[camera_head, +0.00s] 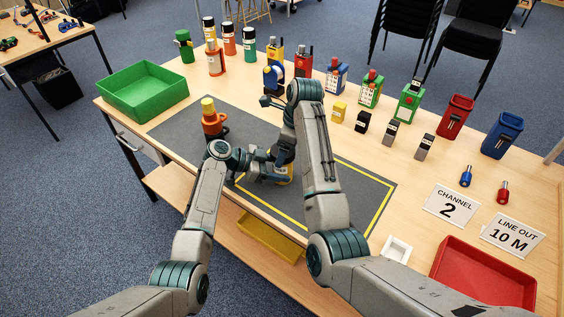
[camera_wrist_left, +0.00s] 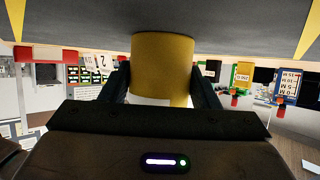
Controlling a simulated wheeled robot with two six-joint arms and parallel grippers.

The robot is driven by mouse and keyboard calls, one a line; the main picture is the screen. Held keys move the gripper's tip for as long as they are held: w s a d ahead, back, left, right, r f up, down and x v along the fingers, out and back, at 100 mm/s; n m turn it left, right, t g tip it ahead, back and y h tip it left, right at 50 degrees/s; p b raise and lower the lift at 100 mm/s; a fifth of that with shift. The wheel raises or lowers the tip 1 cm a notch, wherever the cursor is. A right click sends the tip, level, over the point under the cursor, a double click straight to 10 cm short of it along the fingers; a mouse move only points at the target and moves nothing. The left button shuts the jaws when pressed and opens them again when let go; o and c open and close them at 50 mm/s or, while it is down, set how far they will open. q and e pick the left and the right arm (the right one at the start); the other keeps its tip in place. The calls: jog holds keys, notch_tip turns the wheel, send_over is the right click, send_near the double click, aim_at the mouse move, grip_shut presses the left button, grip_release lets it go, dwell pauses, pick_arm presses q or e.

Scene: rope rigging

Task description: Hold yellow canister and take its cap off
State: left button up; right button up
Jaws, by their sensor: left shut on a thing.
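The yellow canister (camera_wrist_left: 162,50) fills the middle of the left wrist view, with a pale label partly showing below. That view is upside down, and the canister's end meets or nearly meets the dark mat. My left gripper (camera_head: 268,172) is shut on its sides, one finger on each side. In the head view only a small yellow part (camera_head: 285,176) shows beside the gripper, over the mat. The canister's cap is hidden in both views. My right arm reaches over the mat from the right, its wrist close above the left gripper; its fingertips are hidden behind the arms.
A green tray (camera_head: 143,91) is at the left and a red tray (camera_head: 482,276) at the right. Bottles, radios and cups line the back.

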jog(key=c, duration=0.7)
jog(key=n, duration=0.3)
jog(key=n+g, duration=0.1)
jog(key=n, duration=0.2)
jog(key=shift+w+n+g, duration=0.15)
jog(key=shift+n+g, duration=0.15)
jog(key=n+g+h, duration=0.1)
jog(key=n, duration=0.5)
jog(key=shift+a, duration=0.15)
jog(key=o, duration=0.8)
jog(key=shift+w, duration=0.1)
